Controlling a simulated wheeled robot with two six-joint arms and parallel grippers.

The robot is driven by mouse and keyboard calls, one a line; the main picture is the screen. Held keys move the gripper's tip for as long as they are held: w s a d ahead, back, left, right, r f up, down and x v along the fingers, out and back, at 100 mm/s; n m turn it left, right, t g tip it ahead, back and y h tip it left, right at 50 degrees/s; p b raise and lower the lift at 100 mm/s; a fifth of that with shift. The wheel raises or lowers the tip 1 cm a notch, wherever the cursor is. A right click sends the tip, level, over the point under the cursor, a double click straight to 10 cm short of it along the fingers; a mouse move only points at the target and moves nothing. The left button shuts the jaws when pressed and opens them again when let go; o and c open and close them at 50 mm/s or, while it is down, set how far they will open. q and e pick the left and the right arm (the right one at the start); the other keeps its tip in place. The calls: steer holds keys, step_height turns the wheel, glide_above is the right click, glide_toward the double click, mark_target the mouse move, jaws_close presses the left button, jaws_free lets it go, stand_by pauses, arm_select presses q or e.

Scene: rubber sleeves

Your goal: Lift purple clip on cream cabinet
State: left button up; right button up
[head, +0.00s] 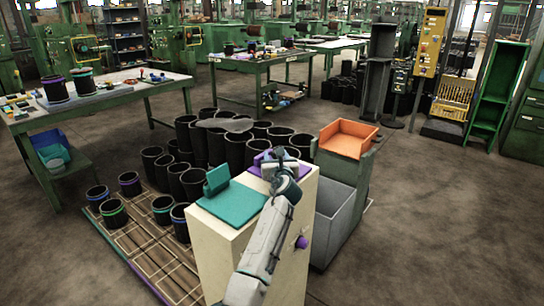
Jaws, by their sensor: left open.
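The cream cabinet (222,248) stands in the lower middle of the head view. On the back right of its top is a purple clip (255,170), with a flat part and a raised part. My left gripper (277,162) is over the purple clip and hides much of it. The gripper is open. I cannot tell whether its fingers touch the clip or are around it. My right gripper is not in view.
A teal piece (238,203) with a raised block lies on the cabinet top, left of my arm. A small purple round piece (301,242) shows at the cabinet's right side. An orange tray (348,138) sits behind right. Several black sleeves (237,152) crowd behind the cabinet. Open floor lies right.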

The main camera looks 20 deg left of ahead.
arm_select(q)
steer(key=shift+w, duration=0.2)
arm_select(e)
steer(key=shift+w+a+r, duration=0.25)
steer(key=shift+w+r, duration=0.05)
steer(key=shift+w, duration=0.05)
arm_select(q)
steer(key=shift+r, duration=0.1)
steer(key=c, duration=1)
